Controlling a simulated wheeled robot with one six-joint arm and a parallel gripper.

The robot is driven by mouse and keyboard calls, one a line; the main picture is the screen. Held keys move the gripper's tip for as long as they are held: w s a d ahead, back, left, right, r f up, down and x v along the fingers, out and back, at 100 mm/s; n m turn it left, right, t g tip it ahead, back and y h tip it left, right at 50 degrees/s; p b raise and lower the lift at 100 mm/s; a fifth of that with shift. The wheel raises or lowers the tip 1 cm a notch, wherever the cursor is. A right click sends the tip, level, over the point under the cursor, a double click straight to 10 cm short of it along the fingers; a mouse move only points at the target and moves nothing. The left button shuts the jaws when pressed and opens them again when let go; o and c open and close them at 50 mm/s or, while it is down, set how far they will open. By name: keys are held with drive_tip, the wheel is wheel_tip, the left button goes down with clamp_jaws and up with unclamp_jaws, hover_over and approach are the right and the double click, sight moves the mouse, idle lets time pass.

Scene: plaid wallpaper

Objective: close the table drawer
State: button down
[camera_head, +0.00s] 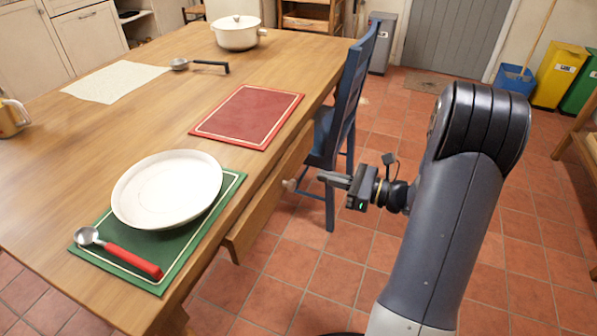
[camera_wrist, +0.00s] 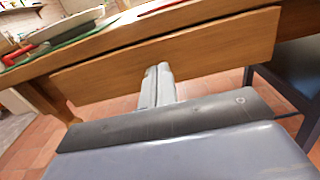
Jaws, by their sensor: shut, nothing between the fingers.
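The table drawer (camera_head: 262,205) is a wooden front on the right long side of the wooden table (camera_head: 150,95). The knob does not show there.
A blue chair (camera_head: 345,110) stands by the table just beyond the drawer. A white plate (camera_head: 167,189) and a red-handled spoon (camera_head: 130,258) lie on a green mat. A red mat (camera_head: 247,117) lies further back.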

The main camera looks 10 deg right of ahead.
sight(286, 164)
drive_tip(key=b+x, duration=0.1)
drive_tip(key=x, duration=0.6)
drive_tip(key=shift+w+a+b, duration=0.15)
drive_tip(key=shift+a+b, duration=0.1)
drive_tip(key=shift+b, duration=0.1)
drive_tip(key=shift+w+a, duration=0.15)
drive_tip(key=x, duration=0.4)
drive_tip(key=shift+w+a, duration=0.2)
drive_tip(key=shift+a, duration=0.1)
drive_tip(key=shift+r, duration=0.15)
